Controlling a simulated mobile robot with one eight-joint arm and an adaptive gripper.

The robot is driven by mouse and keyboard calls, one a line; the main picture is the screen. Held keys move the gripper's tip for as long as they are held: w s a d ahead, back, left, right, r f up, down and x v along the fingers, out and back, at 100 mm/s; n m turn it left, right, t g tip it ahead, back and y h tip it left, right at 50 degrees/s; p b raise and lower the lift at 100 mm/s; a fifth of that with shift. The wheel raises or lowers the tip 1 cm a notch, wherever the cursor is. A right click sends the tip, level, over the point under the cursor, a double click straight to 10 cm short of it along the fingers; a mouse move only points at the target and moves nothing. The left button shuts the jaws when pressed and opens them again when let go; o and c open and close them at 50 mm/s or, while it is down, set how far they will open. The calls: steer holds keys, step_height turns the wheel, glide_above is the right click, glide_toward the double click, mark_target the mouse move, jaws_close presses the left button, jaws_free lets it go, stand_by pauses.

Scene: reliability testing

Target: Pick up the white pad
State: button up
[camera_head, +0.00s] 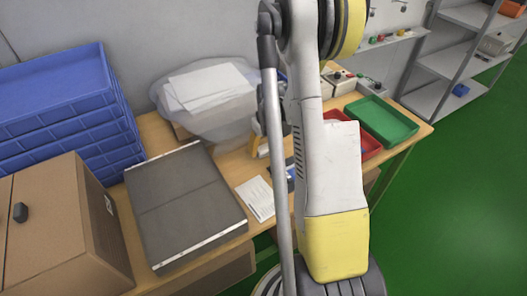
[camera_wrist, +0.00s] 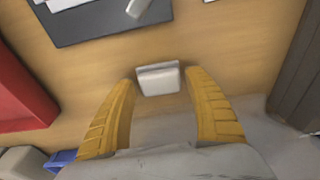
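A small white pad (camera_wrist: 160,82) lies on the wooden table in the wrist view, just ahead of my wrist. My gripper (camera_wrist: 160,86) has its two yellow fingers spread apart, with one tip on each side of the pad. Small gaps show between the pad and both fingers. In the head view my own arm covers most of the area around my gripper, and I cannot make out the pad there.
The wrist view shows a dark mat (camera_wrist: 110,17) at the top and a red bin (camera_wrist: 22,95) at left. The head view shows a green tray (camera_head: 383,120), a grey box (camera_head: 185,205), blue crates (camera_head: 65,100), a cardboard box (camera_head: 60,225) and a plastic bag (camera_head: 225,125) on the table.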

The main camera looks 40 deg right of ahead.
mark_target(263, 147)
steer(key=c, duration=0.8)
steer(key=shift+r, duration=0.3)
step_height(263, 147, up, 4)
steer(key=shift+f+p, duration=0.15)
steer(key=shift+p, duration=1)
steer(key=s+d+r+p, duration=0.3)
steer(key=s+d+r, duration=0.3)
steer(key=s, duration=0.4)
steer(key=shift+r+p, duration=0.3)
steer(key=shift+r, duration=0.05)
